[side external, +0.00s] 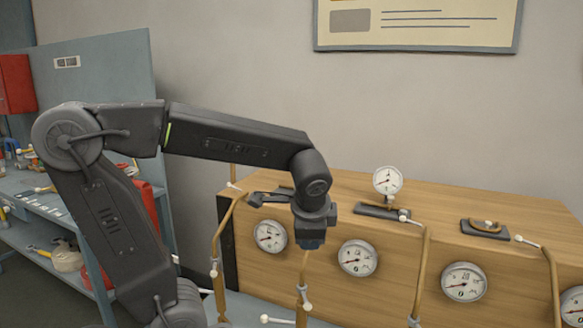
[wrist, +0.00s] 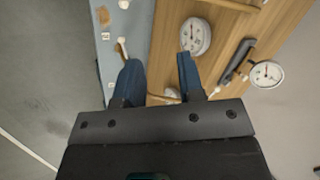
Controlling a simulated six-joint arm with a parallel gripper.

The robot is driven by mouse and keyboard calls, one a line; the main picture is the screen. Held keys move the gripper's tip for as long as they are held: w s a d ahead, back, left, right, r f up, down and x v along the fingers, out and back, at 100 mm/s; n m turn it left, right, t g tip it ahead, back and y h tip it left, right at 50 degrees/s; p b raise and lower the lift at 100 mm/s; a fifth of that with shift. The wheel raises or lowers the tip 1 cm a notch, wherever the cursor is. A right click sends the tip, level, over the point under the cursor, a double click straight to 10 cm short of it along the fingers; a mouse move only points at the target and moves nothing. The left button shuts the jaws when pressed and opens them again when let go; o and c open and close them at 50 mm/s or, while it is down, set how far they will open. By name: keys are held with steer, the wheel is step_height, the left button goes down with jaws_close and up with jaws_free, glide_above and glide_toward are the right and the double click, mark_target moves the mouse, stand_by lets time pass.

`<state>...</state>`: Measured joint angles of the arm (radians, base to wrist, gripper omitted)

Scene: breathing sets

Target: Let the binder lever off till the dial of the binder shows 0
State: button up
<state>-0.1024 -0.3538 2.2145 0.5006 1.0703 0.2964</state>
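No readable label marks the binder or its lever. A round dial (side external: 388,180) stands over a dark fitting (side external: 382,211) on the cabinet top, with a white-tipped lever (side external: 404,216) beside it. This dial also shows in the wrist view (wrist: 266,74), next to a dark bar (wrist: 237,61). Several more dials, such as one left of centre (side external: 358,258), are set in the cabinet front. Their readings are too small to tell. My gripper (side external: 311,243) hangs in front of the cabinet's left part. In the wrist view its blue fingers (wrist: 158,75) are apart and nothing shows gripped.
The wooden cabinet (side external: 330,205) has brown pipes with white-tipped levers, such as one near my gripper (side external: 305,300), rising along its front. Another dark fitting (side external: 484,228) sits on top at right. A blue workbench with tools (side external: 45,215) stands at left.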

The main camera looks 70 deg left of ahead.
steer(key=w+a+m+g+y, duration=0.3)
steer(key=w+a+m+y, duration=0.3)
steer(key=a, duration=0.7)
steer(key=w+a+m+g+y, duration=0.3)
steer(key=w+a+m+y, duration=0.3)
steer(key=a, duration=0.8)
steer(key=shift+n, duration=0.6)
steer(key=x, duration=0.8)
steer(key=w+r+x, duration=0.1)
steer(key=x, duration=0.3)
steer(key=shift+a, duration=0.55)
steer(key=shift+c, duration=0.4)
steer(key=shift+f, duration=0.1)
jaws_close()
